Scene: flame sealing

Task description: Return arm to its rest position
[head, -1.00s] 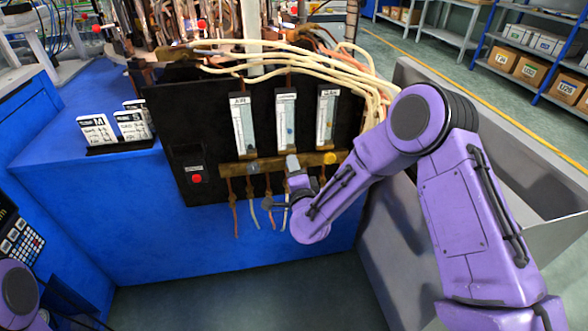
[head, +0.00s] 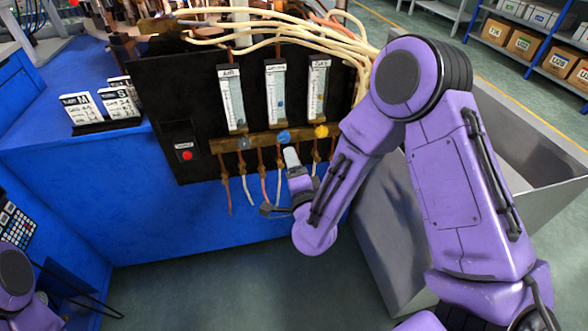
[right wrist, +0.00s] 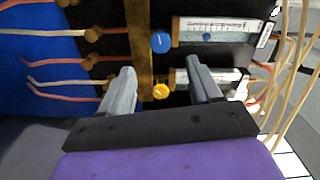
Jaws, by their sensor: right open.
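My right gripper (head: 280,182) is in front of the lower part of the black gas panel (head: 190,95), just below its brass manifold bar (head: 260,138). In the right wrist view the two fingers of my right gripper (right wrist: 158,88) stand wide apart with nothing held between them. The yellow knob (right wrist: 161,91) shows between the fingers and the blue knob (right wrist: 161,42) lies beyond them; whether the fingers touch the panel cannot be told. The left gripper is out of view; only a purple part of my left arm shows at the lower left edge.
Three flowmeters (head: 275,92) sit on the panel, with cream hoses (head: 270,27) above and thin tubes hanging below. A grey metal bin (head: 385,235) stands close under my right arm. White label cards (head: 84,108) stand on the blue bench (head: 60,155). The floor in front is clear.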

